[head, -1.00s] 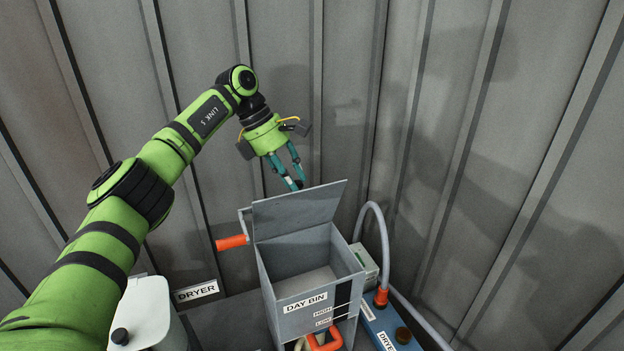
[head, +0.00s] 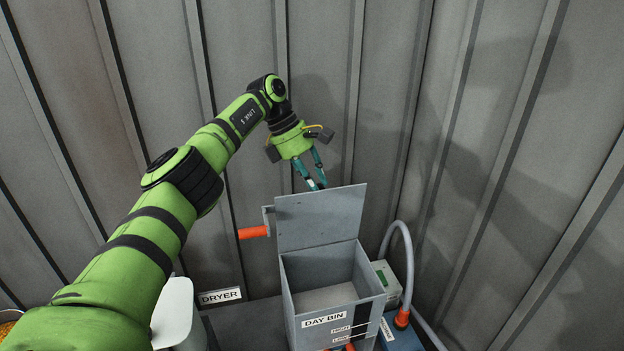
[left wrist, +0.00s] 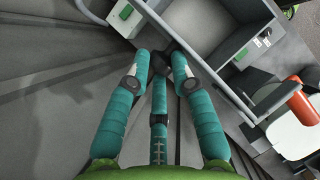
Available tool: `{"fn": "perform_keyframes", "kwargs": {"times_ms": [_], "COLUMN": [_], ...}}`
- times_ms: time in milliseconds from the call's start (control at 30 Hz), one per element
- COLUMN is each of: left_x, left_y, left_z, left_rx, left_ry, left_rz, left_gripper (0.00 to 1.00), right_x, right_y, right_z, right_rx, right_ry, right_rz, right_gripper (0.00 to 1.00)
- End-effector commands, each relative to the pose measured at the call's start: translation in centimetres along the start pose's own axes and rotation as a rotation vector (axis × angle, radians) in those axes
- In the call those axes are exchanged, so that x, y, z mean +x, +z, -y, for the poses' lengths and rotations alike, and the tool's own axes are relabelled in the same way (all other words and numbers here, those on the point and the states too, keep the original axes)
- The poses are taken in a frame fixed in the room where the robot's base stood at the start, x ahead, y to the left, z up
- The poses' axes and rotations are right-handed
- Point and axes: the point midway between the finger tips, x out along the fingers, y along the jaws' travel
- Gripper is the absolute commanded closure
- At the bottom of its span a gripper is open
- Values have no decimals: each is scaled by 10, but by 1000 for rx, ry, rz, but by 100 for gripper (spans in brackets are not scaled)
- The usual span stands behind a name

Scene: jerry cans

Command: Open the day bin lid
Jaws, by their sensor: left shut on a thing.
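The day bin (head: 329,320) is a grey box with a "DAY BIN" label, and its inside shows from above. Its grey lid (head: 322,218) stands raised at the back edge, roughly upright. My left gripper (head: 320,186) is behind the lid's top edge, which hides its fingertips in the head view. In the left wrist view, the teal fingers (left wrist: 170,62) close in on a dark part by the lid; the exact contact is hard to make out. The day bin (left wrist: 236,40) also shows there. My right gripper is not in view.
An orange handle (head: 253,232) sticks out left of the bin. A white container (head: 178,312) and a "DRYER" label (head: 220,296) are at left. Grey ribbed walls stand close behind.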

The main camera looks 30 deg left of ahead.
Motion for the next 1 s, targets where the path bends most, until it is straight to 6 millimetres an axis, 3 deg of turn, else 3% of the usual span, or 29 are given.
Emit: {"fn": "perform_keyframes", "kwargs": {"times_ms": [33,67,1000], "left_x": [20,20,12], "left_y": [-17,-17,-17], "left_z": [1,1,1], "left_rx": [-16,-16,-20], "left_ry": [-17,-17,-13], "left_rz": [-45,-45,-44], "left_gripper": [72,64,64], "right_x": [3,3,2], "right_y": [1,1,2], "right_z": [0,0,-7], "right_rx": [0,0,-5], "right_ry": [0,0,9], "right_rz": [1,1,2], "right_gripper": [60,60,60]}}
